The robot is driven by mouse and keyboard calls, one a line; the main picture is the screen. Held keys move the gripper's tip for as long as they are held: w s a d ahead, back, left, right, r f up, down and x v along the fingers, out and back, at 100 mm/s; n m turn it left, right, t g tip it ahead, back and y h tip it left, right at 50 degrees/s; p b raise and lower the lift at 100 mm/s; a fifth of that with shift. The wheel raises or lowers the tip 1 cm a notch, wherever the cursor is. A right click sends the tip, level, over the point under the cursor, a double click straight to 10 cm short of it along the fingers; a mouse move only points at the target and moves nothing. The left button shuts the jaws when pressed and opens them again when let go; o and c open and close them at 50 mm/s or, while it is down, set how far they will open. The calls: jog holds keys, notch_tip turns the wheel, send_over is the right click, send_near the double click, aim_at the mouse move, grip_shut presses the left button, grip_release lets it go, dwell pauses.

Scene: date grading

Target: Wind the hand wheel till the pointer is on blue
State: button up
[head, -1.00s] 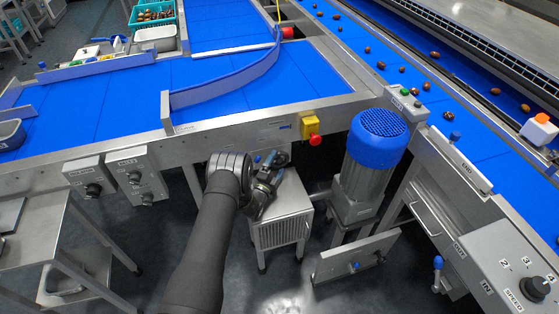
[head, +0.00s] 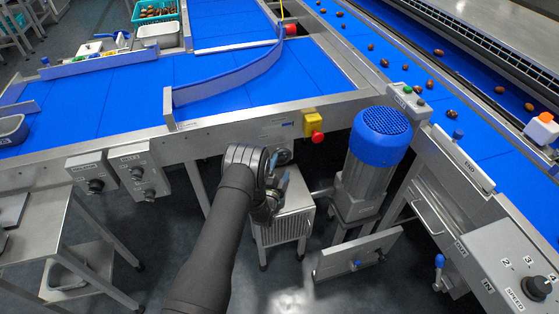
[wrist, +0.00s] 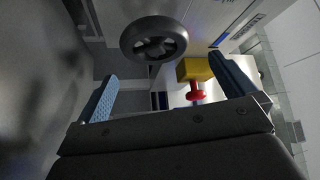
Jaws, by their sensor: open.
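The hand wheel (wrist: 154,38) is a dark, spoked ring at the top of the wrist view, a little left of centre. My gripper (wrist: 168,86) is open, with its two blue fingers spread wide and nothing between them. The wheel lies beyond the fingertips and looks apart from them. In the head view my gripper (head: 278,172) is below the conveyor's front edge, above a small grey cabinet. I cannot make out the wheel there. I cannot make out the pointer or its blue mark in either view.
A yellow box with a red button (wrist: 195,72) is close by the right finger in the wrist view; it also shows in the head view (head: 313,124). A blue-topped motor (head: 380,137) stands right of my gripper. The grey cabinet (head: 285,228) is below.

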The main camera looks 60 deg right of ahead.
aim_at(281, 160)
jog(key=s+n+t+y, duration=0.1)
jog(key=s+n+t, duration=0.1)
jog(key=s+a+n+t+y, duration=0.1)
jog(key=s+n+t, duration=0.1)
jog(key=n, duration=0.1)
jog(key=s+a+n+t+y, duration=0.1)
jog(key=s+n+t, duration=0.1)
jog(key=shift+r, duration=0.25)
jog(key=s+a+n+t+y, duration=0.2)
jog(key=a+n, duration=0.1)
jog(key=s+a+n+t+y, duration=0.1)
jog(key=n+y, duration=0.1)
jog(key=shift+s+a+f, duration=0.25)
jog(key=shift+a, duration=0.05)
jog(key=x, duration=1.7)
jog(key=shift+w+d+f, duration=0.1)
jog(key=shift+w, duration=0.05)
jog(key=shift+c, duration=0.2)
jog(key=c, duration=0.9)
